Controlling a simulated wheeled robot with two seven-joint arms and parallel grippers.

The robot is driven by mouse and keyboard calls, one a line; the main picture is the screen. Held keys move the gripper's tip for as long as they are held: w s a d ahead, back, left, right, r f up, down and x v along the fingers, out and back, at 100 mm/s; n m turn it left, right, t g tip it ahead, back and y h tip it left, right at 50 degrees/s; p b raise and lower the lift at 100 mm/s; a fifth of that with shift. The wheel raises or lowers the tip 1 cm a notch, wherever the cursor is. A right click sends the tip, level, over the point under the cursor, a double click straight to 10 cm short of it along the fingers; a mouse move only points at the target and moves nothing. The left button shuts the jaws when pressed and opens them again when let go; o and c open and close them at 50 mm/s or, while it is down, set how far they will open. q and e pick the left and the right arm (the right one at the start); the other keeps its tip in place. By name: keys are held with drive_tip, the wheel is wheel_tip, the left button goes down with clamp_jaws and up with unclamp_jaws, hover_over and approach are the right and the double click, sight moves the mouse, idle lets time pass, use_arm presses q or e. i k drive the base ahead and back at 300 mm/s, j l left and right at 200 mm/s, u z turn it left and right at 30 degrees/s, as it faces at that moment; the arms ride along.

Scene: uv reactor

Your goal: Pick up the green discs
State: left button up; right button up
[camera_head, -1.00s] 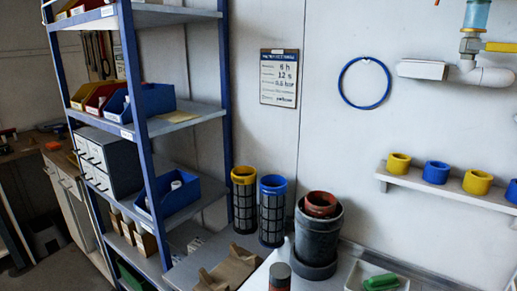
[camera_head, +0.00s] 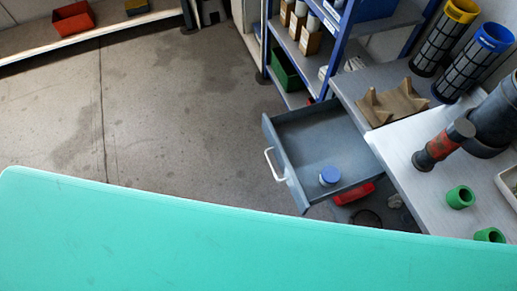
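Two short green ring-shaped pieces stand on the light workbench at the right. The first green piece (camera_head: 460,197) is in full view and shows a round hole in its top. The second green piece (camera_head: 489,235) is nearer, and its lower part is cut off by a teal surface. These are the only green round pieces I see. Neither of my grippers is in view.
A large teal surface (camera_head: 200,245) covers the bottom of the view. An open grey drawer (camera_head: 312,140) holds a blue-capped container (camera_head: 329,176). Floor (camera_head: 160,110) is clear at left.

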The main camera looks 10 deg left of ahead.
sight(461, 196)
drive_tip(key=z, duration=1.75)
